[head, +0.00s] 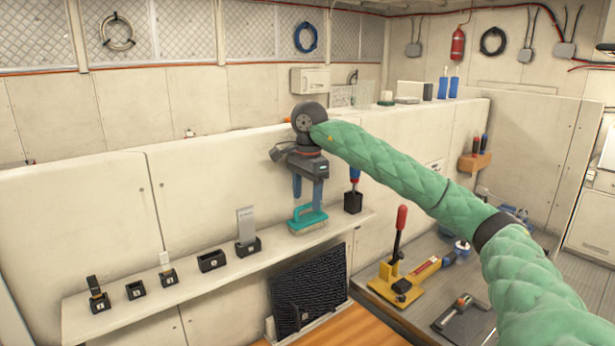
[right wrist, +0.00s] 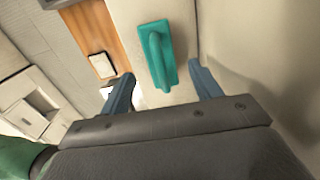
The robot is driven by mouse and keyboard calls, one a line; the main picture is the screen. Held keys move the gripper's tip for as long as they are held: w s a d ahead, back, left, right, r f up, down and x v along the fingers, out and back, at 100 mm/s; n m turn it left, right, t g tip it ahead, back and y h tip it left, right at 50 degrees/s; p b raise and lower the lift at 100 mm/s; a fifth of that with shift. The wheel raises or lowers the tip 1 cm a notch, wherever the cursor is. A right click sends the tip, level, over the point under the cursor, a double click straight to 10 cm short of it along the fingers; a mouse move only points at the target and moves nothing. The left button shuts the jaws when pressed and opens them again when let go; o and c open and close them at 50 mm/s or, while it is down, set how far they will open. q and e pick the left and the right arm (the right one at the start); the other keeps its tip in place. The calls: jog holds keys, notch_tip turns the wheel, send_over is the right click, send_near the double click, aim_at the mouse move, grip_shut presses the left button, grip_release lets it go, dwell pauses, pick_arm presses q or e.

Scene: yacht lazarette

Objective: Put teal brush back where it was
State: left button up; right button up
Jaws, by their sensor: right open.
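The teal brush (head: 307,221) rests bristles down on the white shelf (head: 205,290), near the shelf's right end. My right gripper (head: 308,190) is above the brush, pointing down, with its two blue fingers apart. In the right wrist view the brush (right wrist: 160,55) shows from above, between and beyond the open fingertips (right wrist: 162,85). Nothing is held between the fingers. In the head view one finger overlaps the brush handle, so any contact there is hard to tell. My left gripper is not in view.
Several black holders stand along the shelf, some empty; one (head: 247,246) holds a grey plate. A black holder (head: 353,202) with a blue-handled tool is right of the brush. A black ribbed panel (head: 310,292) stands below the shelf. A yellow clamp with red lever (head: 400,270) sits on the lower bench.

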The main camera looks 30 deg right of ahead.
aim_at(307, 205)
jog(key=shift+s+r, duration=0.1)
jog(key=shift+r, duration=2.65)
jog(key=shift+r+b, duration=0.3)
jog(key=shift+r, duration=0.1)
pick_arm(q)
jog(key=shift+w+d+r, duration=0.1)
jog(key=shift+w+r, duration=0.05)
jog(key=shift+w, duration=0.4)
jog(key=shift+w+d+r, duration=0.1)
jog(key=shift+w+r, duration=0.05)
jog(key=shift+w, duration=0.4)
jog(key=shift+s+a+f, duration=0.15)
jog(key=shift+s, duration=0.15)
